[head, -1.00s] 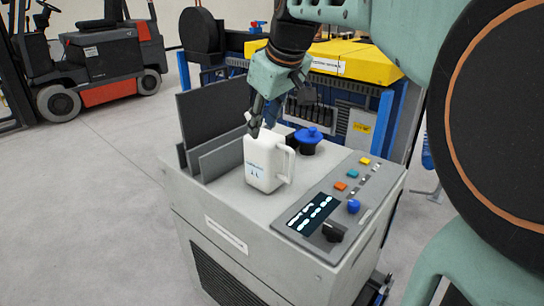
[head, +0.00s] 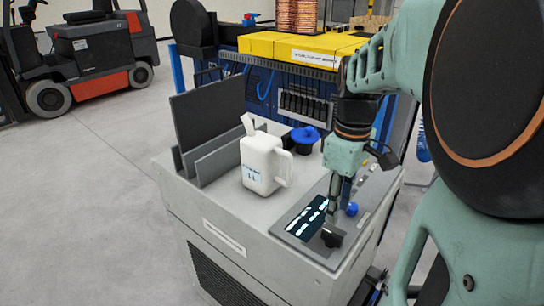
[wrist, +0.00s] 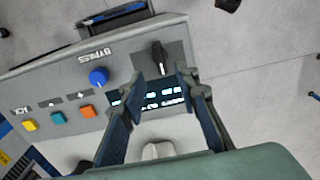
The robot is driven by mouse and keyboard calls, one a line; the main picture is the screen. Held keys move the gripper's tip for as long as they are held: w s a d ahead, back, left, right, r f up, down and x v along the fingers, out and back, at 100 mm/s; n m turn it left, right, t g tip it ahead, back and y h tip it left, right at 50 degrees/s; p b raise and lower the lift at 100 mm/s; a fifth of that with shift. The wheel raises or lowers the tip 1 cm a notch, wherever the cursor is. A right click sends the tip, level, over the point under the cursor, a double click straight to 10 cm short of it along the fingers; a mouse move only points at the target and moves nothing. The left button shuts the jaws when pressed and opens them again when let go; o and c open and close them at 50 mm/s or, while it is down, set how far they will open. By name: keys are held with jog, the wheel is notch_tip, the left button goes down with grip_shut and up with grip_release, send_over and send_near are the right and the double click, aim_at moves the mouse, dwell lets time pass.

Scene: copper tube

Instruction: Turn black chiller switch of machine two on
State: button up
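The black switch (head: 332,236) sits at the front corner of the chiller's control panel, beside the lit display (head: 307,216). In the wrist view the black switch (wrist: 158,57) stands up from a grey plate, just beyond my fingertips. My gripper (head: 333,206) points down above the panel, close to the switch. In the wrist view my gripper (wrist: 153,88) has its two fingers apart with nothing between them. I cannot tell whether the fingertips touch the switch.
A blue knob (head: 351,209) is next to the switch, with coloured buttons (wrist: 58,117) further along the panel. A white jug (head: 262,165) and a blue-capped filler (head: 305,139) stand on the chiller top (head: 218,206). Yellow covers (head: 300,47) are behind. A forklift (head: 85,60) stands far left.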

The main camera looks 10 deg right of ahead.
aim_at(333, 234)
notch_tip(333, 234, down, 9)
jog(key=shift+r+b, duration=0.1)
jog(key=shift+b, duration=0.35)
grip_shut()
